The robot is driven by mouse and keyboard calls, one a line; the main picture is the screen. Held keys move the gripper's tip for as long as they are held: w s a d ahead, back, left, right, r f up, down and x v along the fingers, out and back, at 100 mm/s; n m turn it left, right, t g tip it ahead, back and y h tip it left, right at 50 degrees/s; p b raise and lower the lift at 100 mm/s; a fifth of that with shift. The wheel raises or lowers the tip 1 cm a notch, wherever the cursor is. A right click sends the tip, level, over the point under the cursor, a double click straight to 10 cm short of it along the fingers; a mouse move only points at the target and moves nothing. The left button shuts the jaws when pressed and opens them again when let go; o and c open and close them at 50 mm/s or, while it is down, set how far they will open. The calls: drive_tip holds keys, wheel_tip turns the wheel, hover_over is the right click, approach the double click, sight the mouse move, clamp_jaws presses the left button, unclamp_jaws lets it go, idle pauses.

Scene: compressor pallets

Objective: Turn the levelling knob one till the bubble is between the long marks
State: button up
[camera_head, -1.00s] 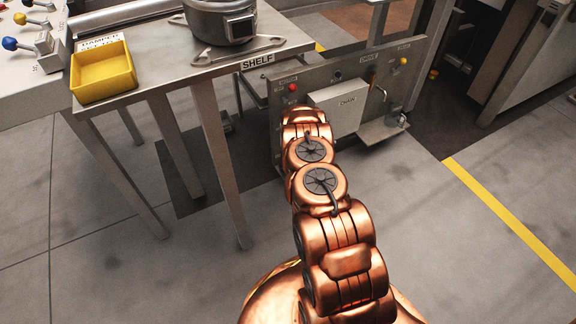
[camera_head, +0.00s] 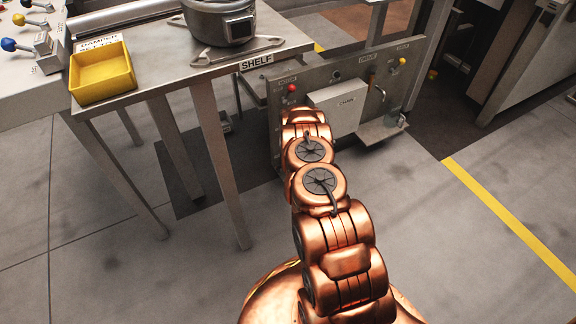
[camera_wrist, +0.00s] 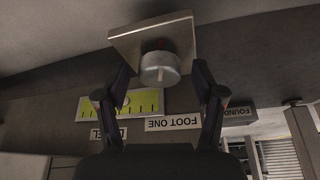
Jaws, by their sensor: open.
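The levelling knob (camera_wrist: 160,68), a pale round cap in front of a light square plate (camera_wrist: 150,40), is in the upper middle of the wrist view. My gripper (camera_wrist: 162,76) is open, with one dark finger on each side of the knob; I cannot tell whether either finger touches it. A yellow-green level gauge (camera_wrist: 92,106) with dark marks is partly behind the left finger. A label reading FOOT ONE (camera_wrist: 173,123) appears upside down. In the head view my arm hides the gripper and knob.
In the head view, a metal shelf table (camera_head: 160,75) with a yellow tray (camera_head: 103,75) and a grey pot-like unit (camera_head: 220,22) stands at left. The floor at right is clear.

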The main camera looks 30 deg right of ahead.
drive_tip(key=shift+v, duration=1.05)
drive_tip(key=shift+s+r, duration=0.2)
drive_tip(key=shift+r, duration=0.3)
drive_tip(key=shift+a+r, duration=0.15)
drive_tip(key=shift+r, duration=0.6)
drive_tip(key=shift+s+r, duration=0.55)
drive_tip(key=shift+v, duration=2.9)
drive_tip(key=shift+a, duration=0.1)
